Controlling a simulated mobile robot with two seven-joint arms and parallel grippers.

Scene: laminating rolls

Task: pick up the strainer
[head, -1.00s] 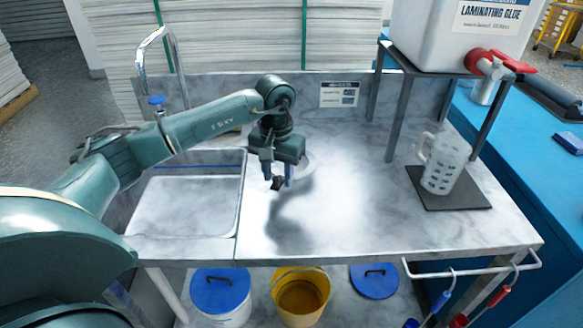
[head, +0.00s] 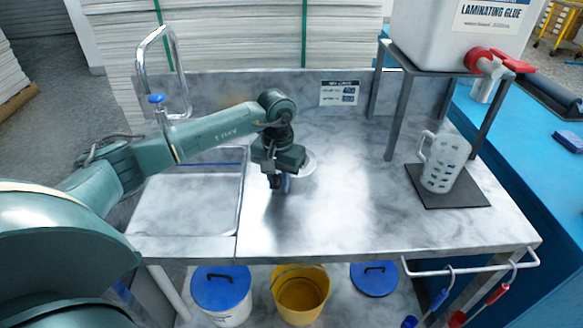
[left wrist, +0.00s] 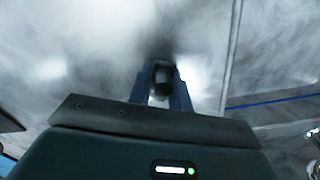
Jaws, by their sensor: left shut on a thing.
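My left gripper (head: 280,187) points down over the steel counter, just right of the sink. In the left wrist view the gripper (left wrist: 161,90) has its two blue-grey fingers shut on a dark, rounded piece (left wrist: 161,79), which looks like the end of the strainer's handle. The strainer's bowl is out of sight in that view. I cannot tell whether the strainer touches the counter. My right gripper is not in view.
A sink (head: 187,205) with a tap (head: 160,80) lies to the left. A glue container (head: 440,30) on a metal stand (head: 395,115) is at back right. The counter's middle (head: 350,205) is clear.

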